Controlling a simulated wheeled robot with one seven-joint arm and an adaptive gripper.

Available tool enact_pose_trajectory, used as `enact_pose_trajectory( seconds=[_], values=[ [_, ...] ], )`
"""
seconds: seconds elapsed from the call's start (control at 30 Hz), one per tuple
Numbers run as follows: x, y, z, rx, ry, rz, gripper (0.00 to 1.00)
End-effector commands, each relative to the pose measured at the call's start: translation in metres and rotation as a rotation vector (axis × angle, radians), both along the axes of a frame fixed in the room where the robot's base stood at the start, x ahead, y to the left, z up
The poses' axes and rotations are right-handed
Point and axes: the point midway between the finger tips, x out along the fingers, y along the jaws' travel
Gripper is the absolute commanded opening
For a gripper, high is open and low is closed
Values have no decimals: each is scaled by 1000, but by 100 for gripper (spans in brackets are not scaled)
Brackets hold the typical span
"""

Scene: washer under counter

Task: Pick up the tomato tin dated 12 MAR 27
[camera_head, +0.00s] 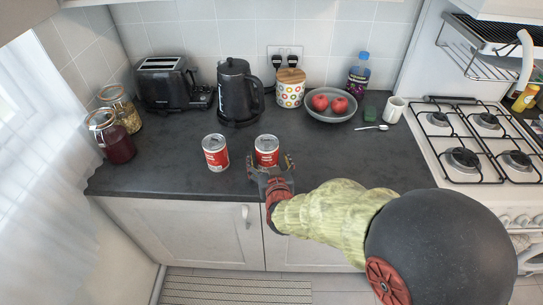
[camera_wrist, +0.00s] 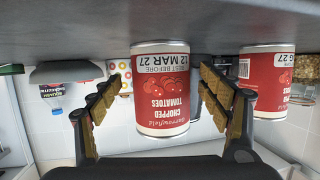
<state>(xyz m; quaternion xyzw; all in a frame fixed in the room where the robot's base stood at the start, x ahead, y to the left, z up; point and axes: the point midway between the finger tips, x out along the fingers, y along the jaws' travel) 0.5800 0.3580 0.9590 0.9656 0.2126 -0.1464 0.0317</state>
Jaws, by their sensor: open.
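Two red-and-white tomato tins stand upright on the dark counter. The right one in the head view is the tin dated 12 MAR 27 (camera_head: 266,146); its label reads "Best before 12 MAR 27" and "chopped tomatoes" in the upside-down wrist view (camera_wrist: 161,90). The other tin (camera_head: 215,152) stands to its left; in the wrist view (camera_wrist: 267,80) its date is partly cut off and ends in "G 27". My gripper (camera_head: 271,166) is open at the near side of the 12 MAR 27 tin, with a finger on either side and narrow gaps visible.
Behind the tins stand a black kettle (camera_head: 238,92), a patterned canister (camera_head: 290,92) and a grey bowl (camera_head: 330,115) with red fruit. A toaster (camera_head: 165,82) and jars are at the left. The gas hob (camera_head: 480,140) is at the right. Bare counter surrounds the tins.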

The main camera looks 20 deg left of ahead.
Motion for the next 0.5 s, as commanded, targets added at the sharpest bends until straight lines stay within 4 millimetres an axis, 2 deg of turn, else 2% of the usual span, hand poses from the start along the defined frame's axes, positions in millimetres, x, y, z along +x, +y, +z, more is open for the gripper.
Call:
enact_pose_trajectory(
  seconds=[0.17,0.4,0.5],
  values=[
    [15,6,-6,0,1,-1,77],
    [16,7,-5,1,0,-1,77],
    [16,7,-5,1,0,-1,72]
  ],
)
